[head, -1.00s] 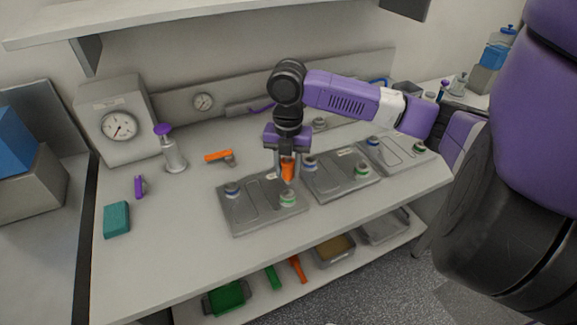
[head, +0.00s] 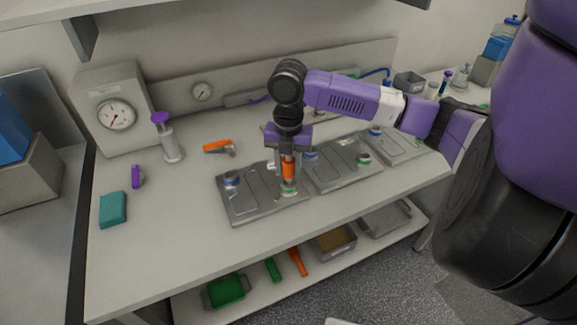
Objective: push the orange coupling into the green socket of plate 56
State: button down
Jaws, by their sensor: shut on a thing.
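My gripper (head: 288,158) is shut on the orange coupling (head: 288,170) and points down. The coupling looks upright, directly over the green socket (head: 289,189) at the right end of the left grey plate (head: 262,208). Its lower end is at or just above the socket; I cannot tell whether it has entered. A blue-ringed socket (head: 231,178) sits at this plate's left end. Two similar plates stand to the right, a middle one (head: 345,174) and a far right one (head: 405,151). The plate numbers are too small to read.
An orange-handled tool (head: 217,146), a purple-topped pump bottle (head: 168,143), a teal block (head: 113,209) and a small purple item (head: 137,177) lie to the left. A gauge box (head: 115,115) stands behind. The bench front is clear.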

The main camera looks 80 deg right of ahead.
aim_at(288, 175)
jog(key=shift+f, duration=0.25)
jog(key=shift+f+b, duration=0.35)
jog(key=shift+b, duration=0.05)
jog(key=shift+f, duration=0.15)
dwell(0.4)
jog(key=shift+f+b, duration=0.3)
jog(key=shift+b, duration=0.05)
jog(key=shift+f+b, duration=0.35)
jog(key=shift+f, duration=0.2)
dwell(0.4)
jog(key=shift+c, duration=2.4)
grip_release()
